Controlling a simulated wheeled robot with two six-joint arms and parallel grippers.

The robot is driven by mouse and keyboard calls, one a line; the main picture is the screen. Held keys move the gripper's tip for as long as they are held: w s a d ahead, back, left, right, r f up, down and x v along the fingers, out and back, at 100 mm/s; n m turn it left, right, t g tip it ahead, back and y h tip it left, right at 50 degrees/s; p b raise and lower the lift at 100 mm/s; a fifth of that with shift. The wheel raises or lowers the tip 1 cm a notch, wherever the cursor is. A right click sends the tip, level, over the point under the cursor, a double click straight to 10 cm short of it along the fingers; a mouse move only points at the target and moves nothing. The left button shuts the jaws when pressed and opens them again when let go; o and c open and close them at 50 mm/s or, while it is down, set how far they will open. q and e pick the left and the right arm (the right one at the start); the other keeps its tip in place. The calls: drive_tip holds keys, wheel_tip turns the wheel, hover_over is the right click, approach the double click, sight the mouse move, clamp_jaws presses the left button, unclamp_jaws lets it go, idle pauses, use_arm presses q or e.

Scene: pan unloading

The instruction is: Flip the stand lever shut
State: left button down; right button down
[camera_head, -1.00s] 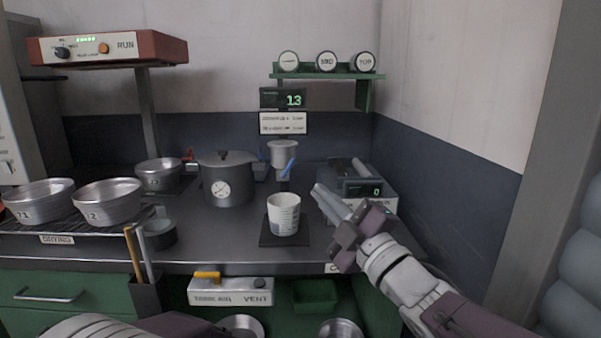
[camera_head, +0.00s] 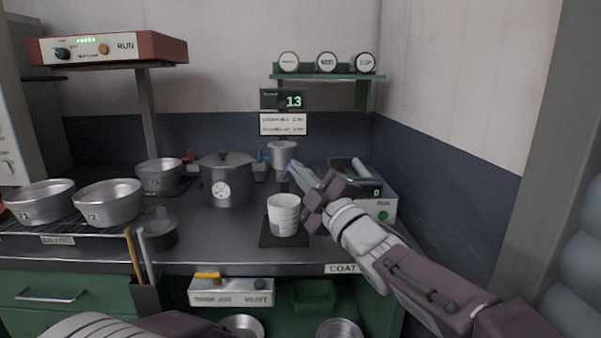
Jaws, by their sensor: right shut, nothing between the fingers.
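The stand holds a metal funnel-like cup (camera_head: 283,154) behind the white cup. Its blue lever (camera_head: 285,175) shows as a small strip just left of my right gripper's fingertips, and the rest of it is hidden. My right gripper (camera_head: 291,170) is shut and empty, its fingertips beside or touching the lever; I cannot tell which. My left gripper is not in view.
A lidded pot (camera_head: 227,185) with a gauge stands left of the stand. Metal pans (camera_head: 108,206) sit on a rack at the left.

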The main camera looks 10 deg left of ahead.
drive_tip(key=shift+r+n+g+p, duration=0.2)
drive_tip(key=shift+n+g+p, duration=0.1)
drive_tip(key=shift+n+p, duration=0.25)
drive_tip(key=shift+a, duration=0.1)
drive_tip(key=shift+r+n+g+p, duration=0.2)
drive_tip(key=shift+n+g+p, duration=0.15)
drive_tip(key=shift+p, duration=0.35)
drive_tip(key=a+n+g+h+p, duration=0.1)
drive_tip(key=n+p, duration=0.1)
drive_tip(key=p, duration=0.2)
drive_tip(key=a+n+g+h+p, duration=0.1)
drive_tip(key=n+p, duration=0.2)
drive_tip(key=p, duration=0.1)
drive_tip(key=s+a+r+n+g+h+p, duration=0.1)
drive_tip(key=n+h+p, duration=0.1)
drive_tip(key=p, duration=0.3)
drive_tip(key=shift+a+n, duration=0.1)
drive_tip(key=shift+n, duration=0.2)
drive_tip(key=shift+r, duration=0.1)
